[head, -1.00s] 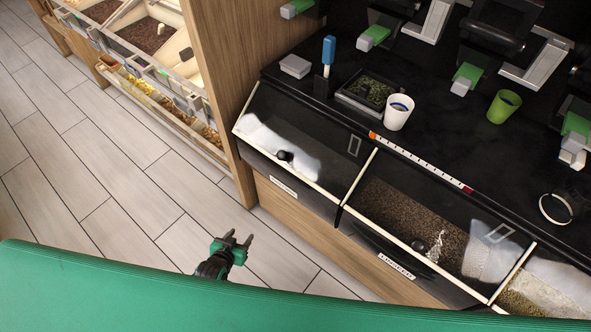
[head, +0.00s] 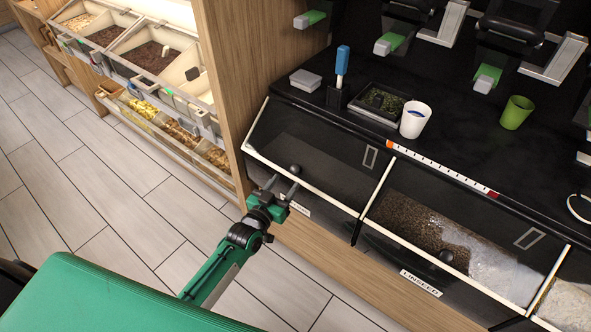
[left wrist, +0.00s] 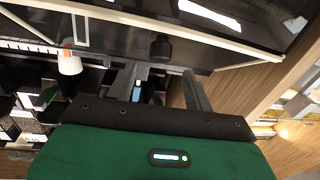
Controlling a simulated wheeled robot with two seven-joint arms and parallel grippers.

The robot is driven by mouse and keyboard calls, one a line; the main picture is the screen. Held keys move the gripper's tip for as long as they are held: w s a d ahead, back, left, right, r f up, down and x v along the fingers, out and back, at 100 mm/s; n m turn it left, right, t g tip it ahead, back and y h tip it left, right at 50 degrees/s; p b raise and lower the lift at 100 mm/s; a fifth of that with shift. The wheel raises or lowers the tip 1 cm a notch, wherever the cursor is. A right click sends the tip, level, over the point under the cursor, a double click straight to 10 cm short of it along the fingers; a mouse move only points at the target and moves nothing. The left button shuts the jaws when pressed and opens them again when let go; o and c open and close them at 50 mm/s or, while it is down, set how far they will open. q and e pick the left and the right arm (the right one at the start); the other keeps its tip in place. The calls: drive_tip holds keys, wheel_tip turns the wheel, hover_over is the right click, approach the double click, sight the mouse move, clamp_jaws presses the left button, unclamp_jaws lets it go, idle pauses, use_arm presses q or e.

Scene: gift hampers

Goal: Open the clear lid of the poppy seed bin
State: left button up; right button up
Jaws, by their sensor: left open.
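The leftmost bin in the dark counter has a clear lid (head: 315,150) with a pale frame and a round black knob (head: 295,169). The lid is shut, and the bin looks dark inside. Its label is mostly hidden by my gripper, so I cannot read whether it says poppy seed. My left gripper (head: 283,186) is open and empty just in front of this lid, fingers pointing at the knob. In the left wrist view the knob (left wrist: 160,47) appears between the two fingers, a little beyond their tips. My right gripper is not in view.
A bin labelled LINSEED (head: 421,283) adjoins on the right, lid shut. A white cup (head: 415,122), a green cup (head: 516,112) and a dark tray (head: 378,104) stand on the counter above. A wooden panel (head: 238,75) is at the left. The floor in front is clear.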

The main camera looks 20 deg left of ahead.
sight(294, 172)
use_arm(q)
drive_tip(key=x, duration=0.7)
drive_tip(key=shift+w, duration=0.1)
clamp_jaws()
